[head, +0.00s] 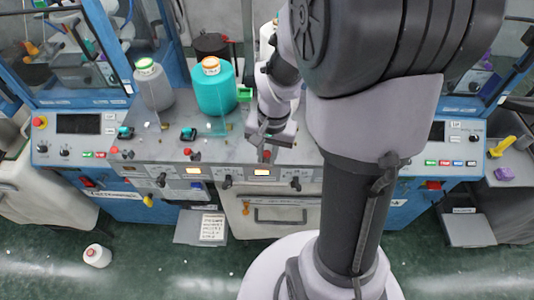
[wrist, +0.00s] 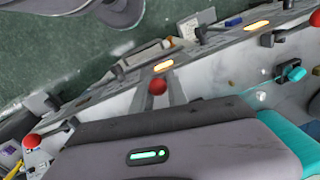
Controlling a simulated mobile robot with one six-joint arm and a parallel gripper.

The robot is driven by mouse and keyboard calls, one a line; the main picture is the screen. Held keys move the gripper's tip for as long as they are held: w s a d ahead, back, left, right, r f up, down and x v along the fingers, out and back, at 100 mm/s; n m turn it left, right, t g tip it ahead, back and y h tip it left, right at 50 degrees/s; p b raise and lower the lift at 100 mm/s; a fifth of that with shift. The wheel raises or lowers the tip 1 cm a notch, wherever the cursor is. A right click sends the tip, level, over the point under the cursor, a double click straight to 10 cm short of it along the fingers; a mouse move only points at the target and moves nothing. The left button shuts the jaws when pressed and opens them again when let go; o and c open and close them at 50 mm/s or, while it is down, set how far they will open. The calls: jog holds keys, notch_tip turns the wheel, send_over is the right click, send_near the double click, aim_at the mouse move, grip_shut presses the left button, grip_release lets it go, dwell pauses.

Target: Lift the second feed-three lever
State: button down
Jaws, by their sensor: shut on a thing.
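My gripper (head: 268,138) is over the grey machine top (head: 228,153), right of the teal yarn cone. In the head view a red lever knob (head: 266,156) shows just below it, at the front edge. In the wrist view the fingers (wrist: 172,90) are close together with a red ball knob (wrist: 157,87) at their tips. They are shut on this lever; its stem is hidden. I cannot read which feed each lever belongs to.
A teal yarn cone (head: 215,92) and a grey cone (head: 154,88) stand on the machine top. Black levers (head: 227,182) and lit yellow displays (head: 262,172) line the front panel. A small white cone (head: 97,256) is on the green floor.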

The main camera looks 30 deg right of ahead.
dwell(0.7)
jog(key=r+g+p, duration=0.1)
jog(key=p, duration=0.1)
jog(key=shift+w+d+y+p, duration=0.1)
jog(key=shift+y+p, duration=0.2)
jog(key=shift+p, duration=0.1)
jog(key=shift+w+d+f+g+y+p, duration=0.25)
jog(key=shift+g+p, duration=0.25)
jog(key=shift+p, duration=0.35)
jog(key=shift+a+f, duration=0.1)
jog(key=c, duration=1.5)
grip_release()
jog(key=shift+o, duration=0.2)
jog(key=w+d+r+p, duration=0.1)
jog(key=w+d+r, duration=0.1)
jog(key=r, duration=1.5)
jog(key=shift+d+p, duration=0.4)
jog(key=shift+d, duration=0.3)
